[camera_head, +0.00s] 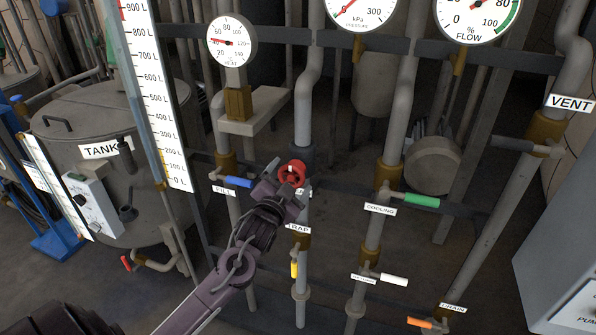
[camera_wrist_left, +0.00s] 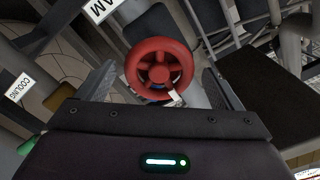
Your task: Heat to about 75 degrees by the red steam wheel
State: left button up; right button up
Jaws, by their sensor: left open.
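The red steam wheel (camera_head: 292,172) sits on a vertical pipe in the middle of the head view. In the left wrist view the wheel (camera_wrist_left: 158,64) faces the camera between the two fingers. My left gripper (camera_head: 284,184) is at the wheel, with its open fingers on either side of the rim; I cannot tell whether they touch it. The steam label is partly hidden by the gripper. My right gripper is out of view.
The blue fill handle (camera_head: 237,182) is close left of my gripper, and the yellow trap handle (camera_head: 294,268) hangs below. The green cooling handle (camera_head: 421,200) is to the right. A grey tank (camera_head: 105,110) and a level scale (camera_head: 155,95) stand at the left.

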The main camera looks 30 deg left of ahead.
pick_arm(q)
jog(key=x, duration=0.2)
jog(key=shift+w+r, duration=0.15)
jog(key=shift+w, duration=0.15)
jog(key=shift+w+a, duration=0.1)
jog(key=shift+w, duration=0.55)
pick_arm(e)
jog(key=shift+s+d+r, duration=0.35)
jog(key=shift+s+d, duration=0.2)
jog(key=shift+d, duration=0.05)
pick_arm(q)
jog(key=c, duration=1)
jog(key=shift+p, duration=0.3)
